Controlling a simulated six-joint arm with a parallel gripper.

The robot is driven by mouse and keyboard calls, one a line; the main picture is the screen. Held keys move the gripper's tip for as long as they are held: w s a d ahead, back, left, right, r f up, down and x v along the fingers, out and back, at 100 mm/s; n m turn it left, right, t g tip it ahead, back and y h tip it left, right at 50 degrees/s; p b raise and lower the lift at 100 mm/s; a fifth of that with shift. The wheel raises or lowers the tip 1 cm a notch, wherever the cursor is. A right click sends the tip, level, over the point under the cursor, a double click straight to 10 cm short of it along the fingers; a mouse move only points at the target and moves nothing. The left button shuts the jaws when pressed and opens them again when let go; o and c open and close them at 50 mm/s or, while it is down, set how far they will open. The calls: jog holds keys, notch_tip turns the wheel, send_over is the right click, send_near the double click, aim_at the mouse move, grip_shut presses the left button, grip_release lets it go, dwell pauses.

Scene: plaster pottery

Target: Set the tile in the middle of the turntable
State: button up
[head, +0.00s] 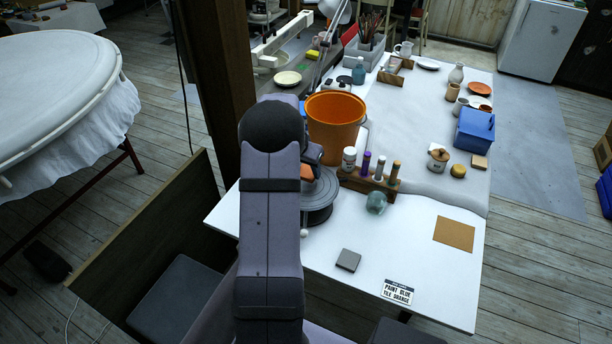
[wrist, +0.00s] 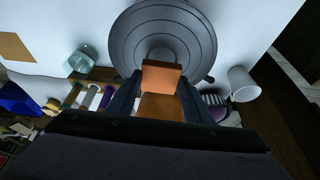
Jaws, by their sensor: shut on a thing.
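My gripper (wrist: 160,77) is shut on an orange tile (wrist: 162,75), one finger on each side of it. The tile is upright between the fingertips, and a second orange face shows below it in the wrist view. The grey ringed turntable (wrist: 135,38) lies beyond the tile, which overlaps its near part in the picture. I cannot tell whether the tile touches it. In the head view my arm hides much of the turntable (head: 322,190), and only a bit of orange (head: 306,172) shows at the gripper.
An orange bucket (head: 335,125) stands behind the turntable. A wooden rack of bottles (head: 368,183) and a teal glass piece (head: 376,203) are to its right. A grey square (head: 348,260) and a lettered sign (head: 397,292) lie in front. A white cup (wrist: 243,84) stands near the table edge.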

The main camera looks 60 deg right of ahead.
jog(key=shift+f+p, duration=0.55)
jog(key=shift+f, duration=1.35)
jog(key=shift+f, duration=0.2)
jog(key=o, duration=1.1)
jog(key=shift+r, duration=0.15)
jog(key=shift+r, duration=0.15)
jog(key=b+v, duration=0.3)
jog(key=v, duration=0.8)
jog(key=shift+a+r, duration=0.25)
jog(key=shift+r, duration=0.1)
jog(key=shift+w+a, duration=0.1)
